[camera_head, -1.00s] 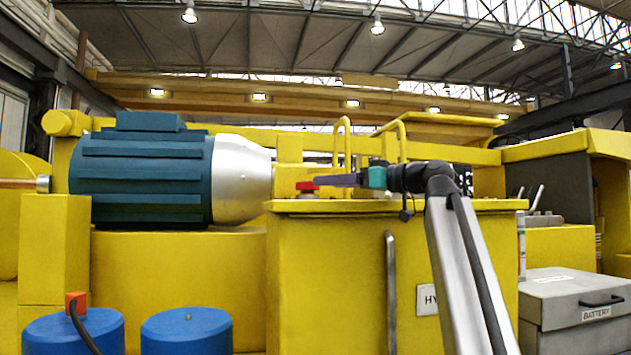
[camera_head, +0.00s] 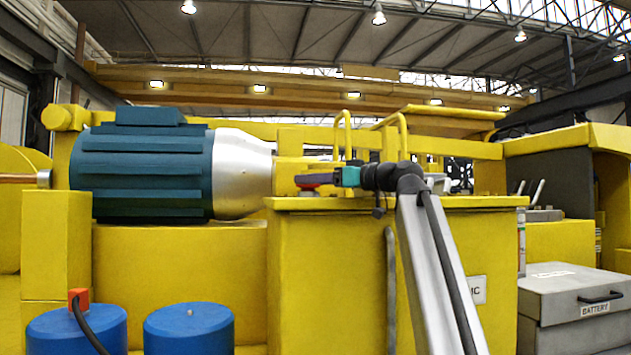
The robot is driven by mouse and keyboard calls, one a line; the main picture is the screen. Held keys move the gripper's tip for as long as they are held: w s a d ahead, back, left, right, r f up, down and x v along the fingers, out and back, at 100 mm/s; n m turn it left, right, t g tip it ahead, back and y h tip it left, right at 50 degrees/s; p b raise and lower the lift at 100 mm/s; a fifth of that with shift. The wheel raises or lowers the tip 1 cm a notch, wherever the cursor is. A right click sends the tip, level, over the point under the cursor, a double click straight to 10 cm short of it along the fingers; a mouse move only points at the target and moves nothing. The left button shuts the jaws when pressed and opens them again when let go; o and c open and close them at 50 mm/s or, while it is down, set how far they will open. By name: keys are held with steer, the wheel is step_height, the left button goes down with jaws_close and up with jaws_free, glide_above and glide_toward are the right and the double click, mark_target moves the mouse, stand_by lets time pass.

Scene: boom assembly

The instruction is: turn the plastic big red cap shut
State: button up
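The big red cap (camera_head: 307,186) sits on top of the yellow hydraulic cabinet, near its left end. My gripper (camera_head: 312,179) reaches in from the right, level, with its dark fingers at the cap. The fingers overlap the upper part of the cap in this view and hide some of it. I cannot tell whether they touch it or close around it. The finger opening is too small and edge-on to judge. The teal part of the gripper (camera_head: 347,177) is just right of the cap.
The yellow cabinet (camera_head: 330,270) stands below the cap. A teal motor (camera_head: 140,170) with a silver end (camera_head: 242,175) is close on the left. Yellow curved rails (camera_head: 403,135) rise behind my arm. Blue drums (camera_head: 188,328) stand at lower left, a grey battery box (camera_head: 570,300) at lower right.

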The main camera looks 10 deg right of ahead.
steer(key=c, duration=0.6)
